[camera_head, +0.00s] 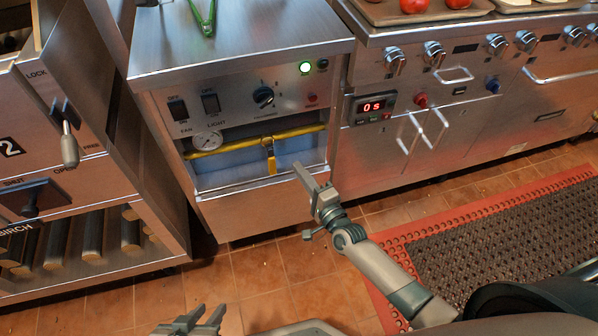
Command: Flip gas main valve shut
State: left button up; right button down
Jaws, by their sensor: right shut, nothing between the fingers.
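A yellow gas pipe (232,143) runs across the recess in the steel cabinet front. My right gripper (301,172) is shut and empty, a little right of the lever. It looks apart from the lever in the picture; the depth between them is hard to judge. My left gripper (200,318) is low at the bottom edge, with its fingers apart and nothing seen between them, far from the valve.
A round gauge (207,140) sits at the pipe's left. A steel door with a lever (69,145) stands at left. The tiled floor (262,275) before the cabinet is clear.

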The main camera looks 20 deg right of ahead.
pick_arm(q)
jog(key=shift+w+a, duration=0.1)
jog(key=shift+a, duration=0.4)
pick_arm(e)
jog(key=v, duration=0.9)
jog(key=shift+s, duration=0.35)
